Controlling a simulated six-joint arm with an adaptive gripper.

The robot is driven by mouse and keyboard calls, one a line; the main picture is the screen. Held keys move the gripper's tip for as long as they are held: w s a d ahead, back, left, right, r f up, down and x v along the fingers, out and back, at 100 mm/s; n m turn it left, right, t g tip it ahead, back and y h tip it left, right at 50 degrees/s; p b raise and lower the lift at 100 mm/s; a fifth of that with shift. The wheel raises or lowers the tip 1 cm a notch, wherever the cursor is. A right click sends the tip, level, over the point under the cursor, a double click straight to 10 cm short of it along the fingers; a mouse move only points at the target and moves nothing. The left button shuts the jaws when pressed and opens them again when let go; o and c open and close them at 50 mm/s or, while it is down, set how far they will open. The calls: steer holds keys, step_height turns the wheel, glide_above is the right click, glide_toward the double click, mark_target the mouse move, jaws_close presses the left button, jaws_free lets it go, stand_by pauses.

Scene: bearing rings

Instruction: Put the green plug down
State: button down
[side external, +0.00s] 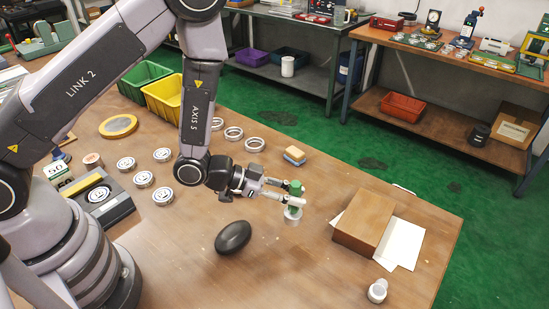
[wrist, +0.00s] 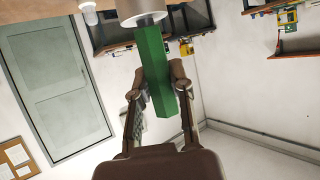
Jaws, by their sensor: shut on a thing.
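The green plug (side external: 295,188) is upright between the fingers of my gripper (side external: 289,197), over the right half of the wooden table. A pale ring-shaped piece (side external: 292,213) shows just under the plug; I cannot tell whether the plug touches the table or that piece. In the wrist view the green plug (wrist: 152,70) is a long green block between the two fingers of my gripper (wrist: 158,90), with its end against a grey-white round piece (wrist: 142,12). My gripper is shut on the plug.
A dark oval object (side external: 233,237) lies on the table in front of my gripper. A brown box (side external: 364,222) on white paper stands to the right, with a small white container (side external: 377,290) nearer.

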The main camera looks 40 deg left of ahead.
steer(key=s+d+m+g+h, duration=0.3)
steer(key=s+d+m+g, duration=0.1)
steer(key=s+d, duration=0.4)
steer(key=shift+m+g, duration=0.4)
steer(key=shift+s+a+f, duration=0.2)
steer(key=shift+f, duration=1.25)
steer(key=shift+s+a+f, duration=0.2)
steer(key=shift+f, duration=1.2)
steer(key=shift+s+a+f, duration=0.2)
steer(key=shift+f, duration=1.25)
steer(key=c, duration=1)
jaws_free()
steer(key=shift+f, duration=0.15)
